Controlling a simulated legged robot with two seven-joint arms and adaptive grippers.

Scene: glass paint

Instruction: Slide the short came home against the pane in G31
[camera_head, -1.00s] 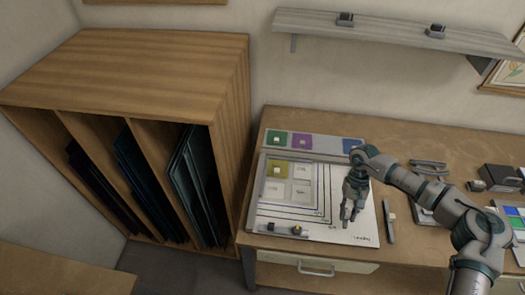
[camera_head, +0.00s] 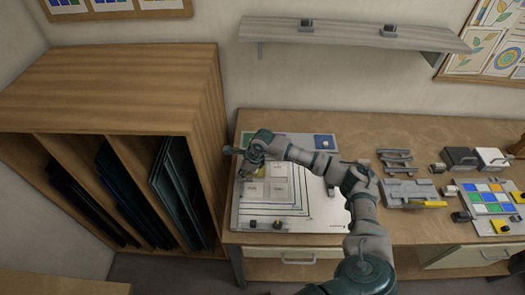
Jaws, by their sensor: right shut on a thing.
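The layout board (camera_head: 318,213) lies on the bench, with pale square cells (camera_head: 278,189) and dark border lines on it. The cell label G31 is too small to read. My left gripper is out of view.
A wooden rack (camera_head: 130,85) with dark glass sheets stands close to the left. A wall shelf (camera_head: 350,34) hangs above. Grey strips (camera_head: 396,160), a tray with a yellow tool (camera_head: 410,195) and a colour sample board (camera_head: 490,203) lie to the right.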

